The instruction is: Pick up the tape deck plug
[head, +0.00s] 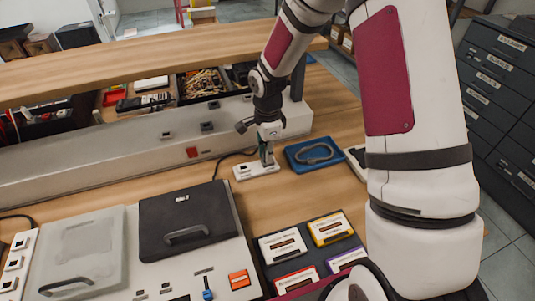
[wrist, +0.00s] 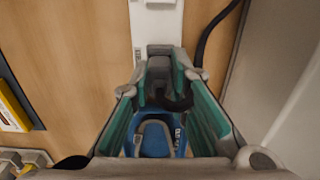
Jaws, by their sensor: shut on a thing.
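My gripper (head: 267,157) points down over the white power strip (head: 250,173) on the wooden bench. In the wrist view my gripper (wrist: 168,97) has its teal-lined fingers closed on a dark plug (wrist: 159,78), which I take to be the tape deck plug. The plug sits at the end of the white strip (wrist: 155,25); I cannot tell whether it is seated in a socket or just above it. In the head view the fingers mostly hide the plug.
A blue tray (head: 290,156) with a grey loop lies right of the strip. The deck with its dark lid (head: 185,222) and a rack of cassettes (head: 283,246) are in front. A long grey ledge (head: 110,157) runs behind. A black cable (wrist: 207,38) lies beside the strip.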

